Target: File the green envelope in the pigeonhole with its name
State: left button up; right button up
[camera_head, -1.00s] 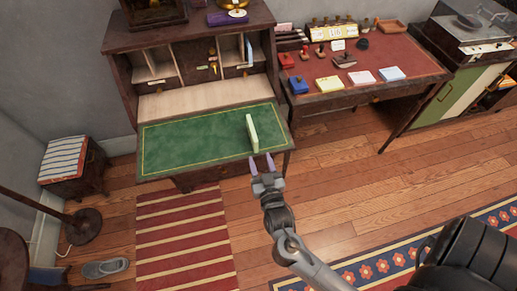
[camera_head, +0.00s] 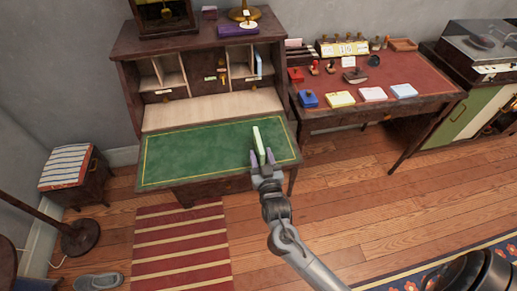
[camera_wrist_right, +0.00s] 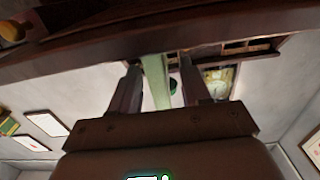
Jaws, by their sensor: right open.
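The pale green envelope (camera_head: 256,136) stands on edge near the right side of the desk's green writing surface (camera_head: 200,150). My right gripper (camera_head: 262,156) is at its near end, open, with one finger on each side. The right wrist view also shows the envelope (camera_wrist_right: 155,80) between the two spread fingers (camera_wrist_right: 160,85). The pigeonholes (camera_head: 172,70) are at the back of the desk, on both sides of a middle section. Small labels (camera_head: 165,92) show there, too small to read. A light blue upright item (camera_head: 258,63) is in a right-hand pigeonhole. My left gripper is not in view.
A side table (camera_head: 430,82) to the right holds stamps, a blue box (camera_head: 308,99) and several pads. A striped stool (camera_head: 68,168) stands at left. The desk's pale inner shelf (camera_head: 210,108) and most of its green surface are clear.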

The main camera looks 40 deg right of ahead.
jog(key=shift+x, duration=1.4)
jog(key=shift+s, duration=0.1)
grip_shut()
jog(key=shift+r, duration=0.1)
